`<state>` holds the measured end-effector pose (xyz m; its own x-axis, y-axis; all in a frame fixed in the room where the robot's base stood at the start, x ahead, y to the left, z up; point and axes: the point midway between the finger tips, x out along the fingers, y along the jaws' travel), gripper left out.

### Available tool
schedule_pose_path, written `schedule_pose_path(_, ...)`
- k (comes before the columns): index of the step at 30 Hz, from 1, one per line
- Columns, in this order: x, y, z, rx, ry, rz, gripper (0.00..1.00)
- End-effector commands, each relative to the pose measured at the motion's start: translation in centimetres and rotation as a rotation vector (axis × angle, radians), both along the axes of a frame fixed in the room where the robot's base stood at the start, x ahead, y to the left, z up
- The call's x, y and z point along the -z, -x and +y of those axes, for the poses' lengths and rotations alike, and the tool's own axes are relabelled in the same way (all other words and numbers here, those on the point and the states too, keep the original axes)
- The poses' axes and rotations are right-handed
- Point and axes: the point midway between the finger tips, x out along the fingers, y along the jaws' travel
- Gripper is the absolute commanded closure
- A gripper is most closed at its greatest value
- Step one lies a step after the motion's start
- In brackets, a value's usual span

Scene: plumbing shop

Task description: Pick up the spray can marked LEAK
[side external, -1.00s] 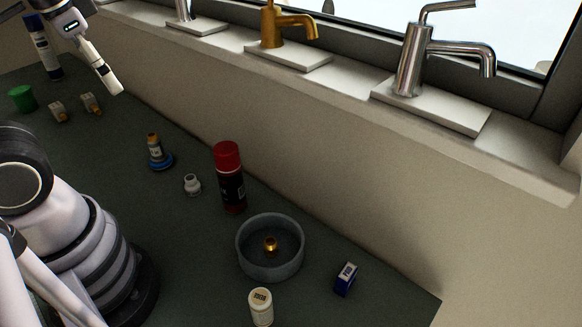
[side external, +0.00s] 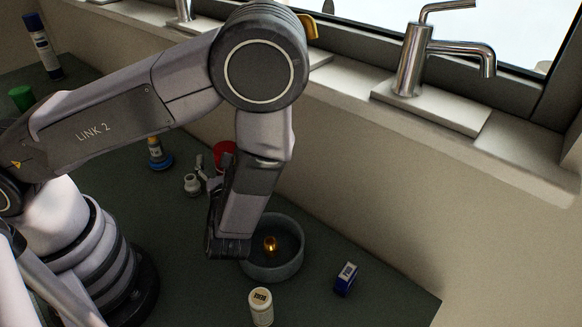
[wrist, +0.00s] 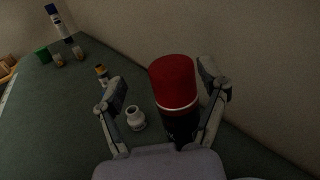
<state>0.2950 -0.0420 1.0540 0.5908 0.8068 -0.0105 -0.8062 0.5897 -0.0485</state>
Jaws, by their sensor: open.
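A can with a red cap and dark body (wrist: 174,85) stands upright in the wrist view; no LEAK marking is readable. In the side view only part of its red cap (side external: 226,153) shows behind my arm. My gripper (wrist: 162,77) is open, its fingers to the left and right of the can, with the can nearer the right finger; I cannot tell whether they touch. A finger of my gripper (side external: 203,172) shows beside the can in the side view. Another tall can, blue and white (side external: 43,46), stands far left, also in the wrist view (wrist: 58,23); its marking is unreadable.
A small white fitting (side external: 192,184) and an orange-topped item with a blue base (side external: 158,155) stand left of the can. A grey bowl (side external: 289,268) holds a brass piece. A white bottle (side external: 261,307) and blue box (side external: 346,279) stand in front. The wall is close behind.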

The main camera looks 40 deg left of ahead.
Motion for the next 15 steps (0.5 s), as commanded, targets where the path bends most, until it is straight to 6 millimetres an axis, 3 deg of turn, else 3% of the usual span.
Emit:
schedule_pose_path(8, 3.3, -0.1, -0.8, 0.081, -0.042, 0.034, 0.27)
schedule_pose_path(15, 8.4, 0.0, -0.7, 0.078, -0.041, 0.034, 0.27)
